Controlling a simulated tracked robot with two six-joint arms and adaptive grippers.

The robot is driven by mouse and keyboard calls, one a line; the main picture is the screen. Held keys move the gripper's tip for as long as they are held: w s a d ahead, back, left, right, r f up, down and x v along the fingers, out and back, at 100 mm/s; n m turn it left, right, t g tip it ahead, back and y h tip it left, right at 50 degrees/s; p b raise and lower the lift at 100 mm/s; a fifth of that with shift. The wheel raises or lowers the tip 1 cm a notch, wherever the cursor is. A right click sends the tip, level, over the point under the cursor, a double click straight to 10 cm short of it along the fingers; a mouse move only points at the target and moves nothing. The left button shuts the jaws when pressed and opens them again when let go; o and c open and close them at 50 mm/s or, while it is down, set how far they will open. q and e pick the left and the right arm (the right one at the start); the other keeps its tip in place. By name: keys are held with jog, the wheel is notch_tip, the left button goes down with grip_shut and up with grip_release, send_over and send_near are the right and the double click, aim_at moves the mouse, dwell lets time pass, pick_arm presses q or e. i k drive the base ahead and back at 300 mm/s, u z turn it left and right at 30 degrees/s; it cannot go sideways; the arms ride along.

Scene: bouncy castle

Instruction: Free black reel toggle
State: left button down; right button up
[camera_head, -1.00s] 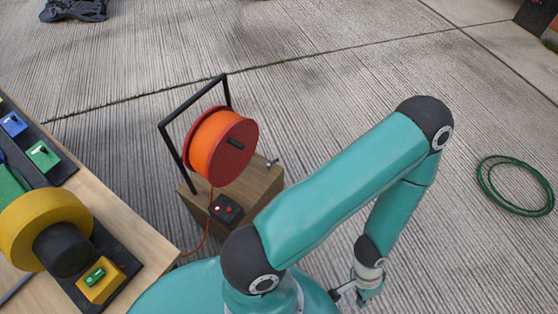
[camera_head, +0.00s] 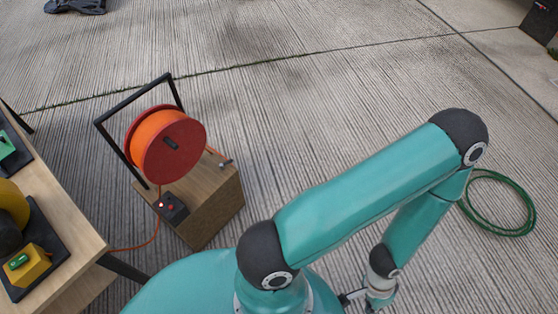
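An orange cable reel (camera_head: 155,130) with a red front disc stands on a wooden box (camera_head: 215,200), left of centre. A short black bar (camera_head: 171,143), which looks like the toggle, sits at the middle of the red disc, tilted down to the right. A black switch box (camera_head: 173,207) with small red lights is on the front of the wooden box. My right gripper (camera_head: 355,298) hangs at the bottom edge, right of the reel and well apart from it. It is partly cut off, and its finger opening is unclear. My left gripper is not in view.
A black tube frame (camera_head: 110,140) stands around the reel. A small grey fitting (camera_head: 225,162) is on the box top. A wooden table (camera_head: 75,225) with coloured parts is at the left edge. A green hose coil (camera_head: 500,205) lies at right. The ground behind the reel is clear.

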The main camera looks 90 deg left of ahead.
aim_at(221, 165)
jog(key=z, duration=0.1)
jog(key=i, duration=1.1)
jog(key=u, duration=1.8)
jog(key=i, duration=0.3)
jog(key=u, duration=2.15)
jog(key=k, duration=0.45)
jog(key=u, duration=0.5)
jog(key=i, duration=1.45)
jog(key=z, duration=0.35)
